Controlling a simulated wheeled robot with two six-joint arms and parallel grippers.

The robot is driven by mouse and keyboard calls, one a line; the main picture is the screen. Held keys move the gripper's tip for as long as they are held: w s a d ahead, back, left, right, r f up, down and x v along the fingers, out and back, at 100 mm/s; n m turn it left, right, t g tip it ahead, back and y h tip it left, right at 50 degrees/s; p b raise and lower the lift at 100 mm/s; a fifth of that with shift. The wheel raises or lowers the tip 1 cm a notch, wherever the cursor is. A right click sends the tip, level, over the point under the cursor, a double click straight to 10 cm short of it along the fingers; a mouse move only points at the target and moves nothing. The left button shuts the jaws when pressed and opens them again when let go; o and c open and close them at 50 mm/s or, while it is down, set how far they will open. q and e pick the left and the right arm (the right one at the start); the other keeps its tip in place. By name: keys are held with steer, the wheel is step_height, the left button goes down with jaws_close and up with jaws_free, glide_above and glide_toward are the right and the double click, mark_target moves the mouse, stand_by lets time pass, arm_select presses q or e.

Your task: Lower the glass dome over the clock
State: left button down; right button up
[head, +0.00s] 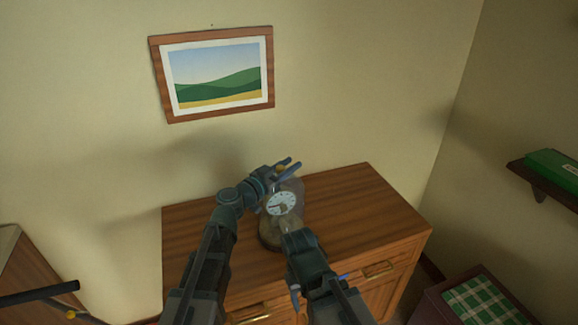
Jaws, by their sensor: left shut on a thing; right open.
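The glass dome (296,188) is clear, with a small yellowish knob (280,168) on top. My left gripper (287,166) is shut on that knob from the left. The clock (281,204), with a round white face, shows through or just behind the glass. Its dark round base (268,238) stands on the wooden cabinet. The dome's lower rim is hard to make out, so I cannot tell its height above the base. My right gripper (320,285) is open in front of the clock, largely hidden by its own arm, which also covers the base's right side.
The wooden cabinet (368,215) has clear top to the right of the clock. A framed landscape (215,77) hangs on the wall above. At right are a shelf with a green box (553,170) and a low box with green checked cloth (483,302).

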arm_select(q)
steer(key=c, duration=0.5)
jaws_free()
steer(key=v, duration=1.4)
